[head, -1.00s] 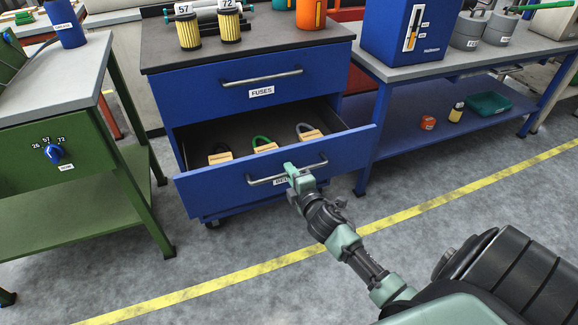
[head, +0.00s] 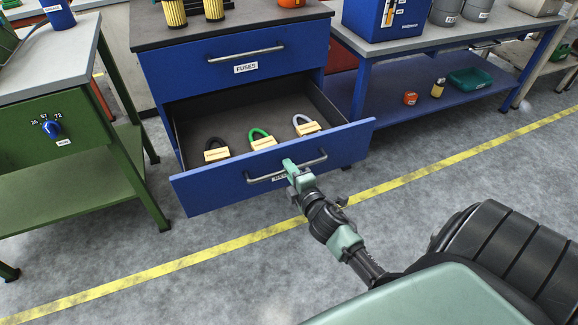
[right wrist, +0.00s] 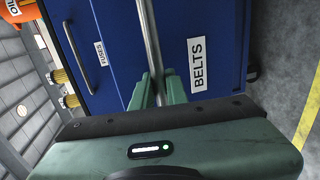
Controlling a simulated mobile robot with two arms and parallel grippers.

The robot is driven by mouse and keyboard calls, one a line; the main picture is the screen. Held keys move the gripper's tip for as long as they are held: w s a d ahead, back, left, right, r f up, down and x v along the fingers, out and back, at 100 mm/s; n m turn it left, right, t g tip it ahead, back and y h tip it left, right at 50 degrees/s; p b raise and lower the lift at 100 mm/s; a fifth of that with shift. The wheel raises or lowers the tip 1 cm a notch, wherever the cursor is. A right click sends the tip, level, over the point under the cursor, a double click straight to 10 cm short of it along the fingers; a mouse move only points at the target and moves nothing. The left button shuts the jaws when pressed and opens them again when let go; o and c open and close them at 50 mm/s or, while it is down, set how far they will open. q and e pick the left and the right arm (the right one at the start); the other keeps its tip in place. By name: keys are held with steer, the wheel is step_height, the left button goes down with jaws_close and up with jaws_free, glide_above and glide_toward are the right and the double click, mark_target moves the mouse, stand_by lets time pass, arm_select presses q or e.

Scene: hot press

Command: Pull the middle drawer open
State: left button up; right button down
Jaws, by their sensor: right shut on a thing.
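A blue drawer cabinet stands ahead with a closed upper drawer (head: 180,72) labelled FUSES. Below it, a drawer (head: 215,192) stands far open; its label reads BELTS in the right wrist view (right wrist: 228,50). Its grey bar handle (head: 316,160) runs across the front and also shows in the right wrist view (right wrist: 148,35). My right gripper (head: 291,170) is shut on this handle, with the bar between its green fingers in the right wrist view (right wrist: 157,88). The gripper partly hides the drawer's label in the head view. My left gripper is out of view.
In the open drawer lie three padlock-shaped things: black (head: 216,149), green (head: 262,139) and grey (head: 306,125). A green bench (head: 55,175) stands left and a blue bench (head: 440,95) right. The floor before the drawer is clear, with a yellow line (head: 170,267).

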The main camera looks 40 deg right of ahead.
steer(key=shift+s+a+f, duration=0.15)
steer(key=shift+f, duration=0.1)
steer(key=c, duration=1.4)
jaws_free()
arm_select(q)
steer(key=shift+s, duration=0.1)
arm_select(e)
steer(key=shift+s+r, duration=0.1)
steer(key=shift+r, duration=0.1)
arm_select(q)
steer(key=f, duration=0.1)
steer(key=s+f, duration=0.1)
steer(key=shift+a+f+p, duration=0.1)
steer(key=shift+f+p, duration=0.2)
steer(key=shift+p, duration=0.1)
arm_select(e)
steer(key=v, duration=0.7)
steer(key=shift+s, duration=0.4)
